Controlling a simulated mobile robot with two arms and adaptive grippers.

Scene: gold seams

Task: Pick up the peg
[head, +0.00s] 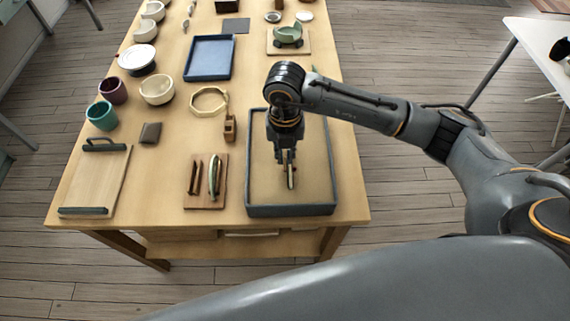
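My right gripper (288,178) points down over the shallow dark-rimmed tray (290,211) at the front right of the table. A small, thin, tan and dark shape shows at its fingertips. I cannot tell whether this is the peg or part of the fingers, nor whether the gripper is open or shut. No other peg can be made out clearly in the tray; my arm hides part of its far side. Left of the tray, a small wooden board (206,203) holds two thin dark sticks (194,178) and a pale green curved piece (214,177). My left gripper is not in view.
A wooden clamp-like piece (230,128) and a pale ring (207,100) lie left of the tray. A handled board (97,185), cups (102,116), bowls (157,89) and a blue tray (209,58) occupy the left and back. A white table (540,50) stands at right.

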